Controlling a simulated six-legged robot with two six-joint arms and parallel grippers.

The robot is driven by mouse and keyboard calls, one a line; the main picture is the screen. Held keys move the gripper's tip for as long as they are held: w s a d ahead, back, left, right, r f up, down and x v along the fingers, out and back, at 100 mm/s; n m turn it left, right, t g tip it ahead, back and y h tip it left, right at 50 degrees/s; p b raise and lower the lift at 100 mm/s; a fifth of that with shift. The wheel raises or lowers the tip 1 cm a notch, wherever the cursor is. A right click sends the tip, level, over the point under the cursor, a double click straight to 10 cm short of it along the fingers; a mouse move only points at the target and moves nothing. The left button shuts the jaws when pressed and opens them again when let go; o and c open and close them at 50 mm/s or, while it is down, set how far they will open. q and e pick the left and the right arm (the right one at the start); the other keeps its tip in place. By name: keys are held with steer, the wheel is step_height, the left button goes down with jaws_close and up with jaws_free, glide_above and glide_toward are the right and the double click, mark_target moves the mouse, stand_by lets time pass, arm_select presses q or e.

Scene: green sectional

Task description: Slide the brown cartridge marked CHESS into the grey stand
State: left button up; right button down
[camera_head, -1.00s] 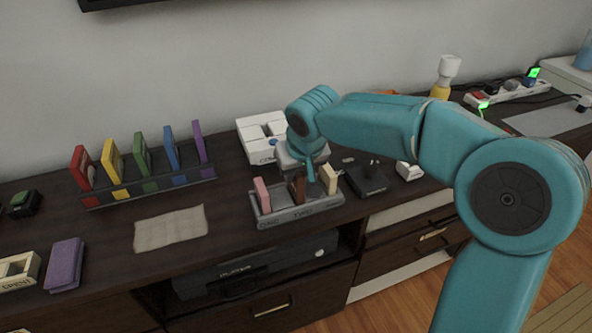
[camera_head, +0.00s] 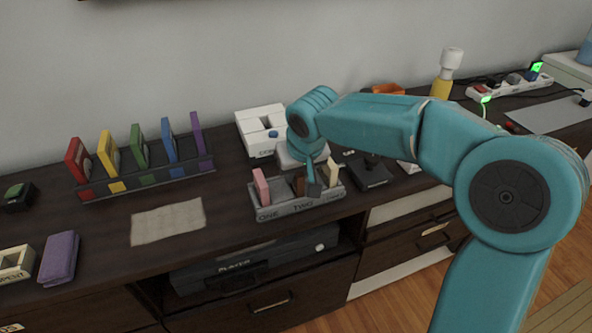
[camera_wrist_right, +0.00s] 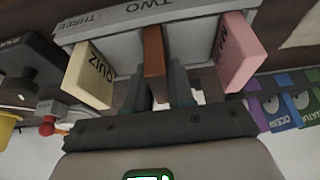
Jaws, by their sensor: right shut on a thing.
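The grey stand (camera_head: 290,209) sits near the dresser's front edge, with its slots marked ONE, TWO and THREE. The brown cartridge (camera_head: 299,184) is upright at the middle slot, TWO, between a pink cartridge (camera_head: 261,187) and a cream one (camera_head: 333,172). How deep it sits is hidden, and no CHESS mark is readable. My right gripper (camera_head: 312,188) is shut on the brown cartridge. In the right wrist view, the brown cartridge (camera_wrist_right: 153,50) is at the fingers (camera_wrist_right: 161,92), between the cream QUIZ cartridge (camera_wrist_right: 88,75) and the pink one (camera_wrist_right: 238,52). My left gripper is not in view.
A dark rack (camera_head: 150,181) of several coloured cartridges stands at left, with a beige cloth (camera_head: 168,222) in front. A white device (camera_head: 259,133) is behind the stand. A black joystick (camera_head: 370,171) is close on its right.

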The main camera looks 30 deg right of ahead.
steer(key=c, duration=0.9)
jaws_free()
steer(key=shift+f, duration=0.1)
steer(key=p+v, duration=0.4)
steer(key=v, duration=1.2)
steer(key=shift+s, duration=0.1)
